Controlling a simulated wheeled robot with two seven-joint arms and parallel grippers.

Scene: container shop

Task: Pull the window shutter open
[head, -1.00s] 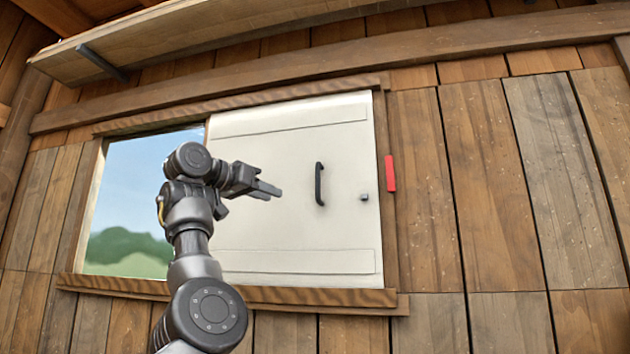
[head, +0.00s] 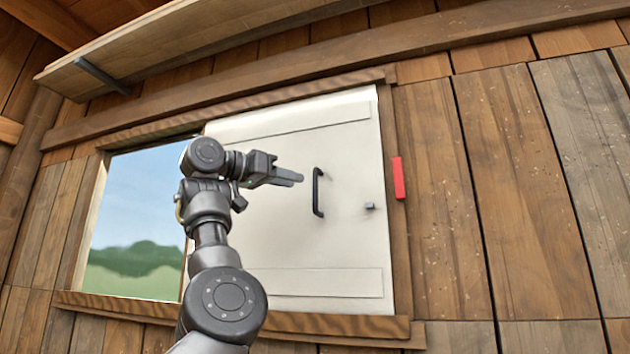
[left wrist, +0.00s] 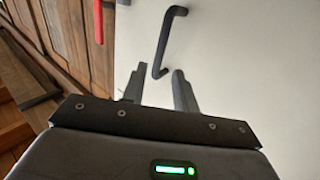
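The white window shutter (head: 260,225) covers the right part of the window frame. A dark vertical bar handle (head: 318,192) stands out from it, right of its middle. My left gripper (head: 298,179) is just left of the handle, pointing right. In the left wrist view my left gripper (left wrist: 158,84) has its two fingers apart with nothing between them. The handle (left wrist: 166,38) shows just beyond the fingertips, its near end in line with the gap. I cannot see any contact. My right gripper is not in view.
A small grey knob (head: 370,206) sits on the shutter right of the handle. A red piece (head: 398,178) is fixed on the frame at the right. The left part of the window shows sky and greenery. A wooden shelf (head: 200,45) juts out above.

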